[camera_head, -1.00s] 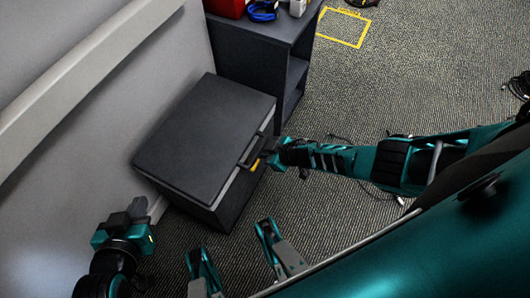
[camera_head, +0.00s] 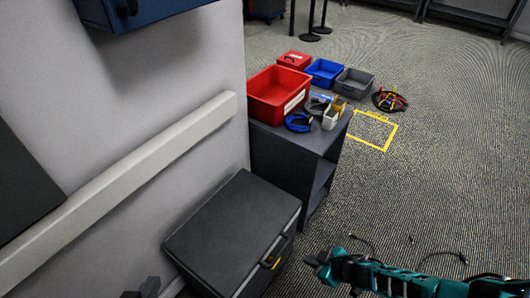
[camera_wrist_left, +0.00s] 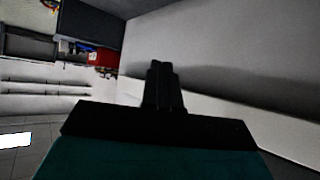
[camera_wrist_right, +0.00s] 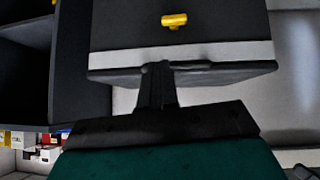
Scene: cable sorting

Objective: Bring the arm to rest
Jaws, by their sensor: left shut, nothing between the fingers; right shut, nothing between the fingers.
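My left gripper (camera_head: 148,287) shows at the bottom edge of the head view, left of the dark case and apart from it; most of its arm is out of frame. In the left wrist view its fingers (camera_wrist_left: 162,85) are together and empty in front of the pale wall. My right gripper (camera_head: 312,262) is beside the front of the case, right of its handle, with a small gap in the picture.
The closed dark case (camera_head: 235,225) stands by the wall rail (camera_head: 120,180); its yellow latch (camera_wrist_right: 174,20) shows. A dark shelf unit (camera_head: 290,150) behind it carries a red bin (camera_head: 275,95) and cables (camera_head: 299,123). Carpet (camera_head: 440,190) at right is mostly open, with loose cables (camera_head: 440,255).

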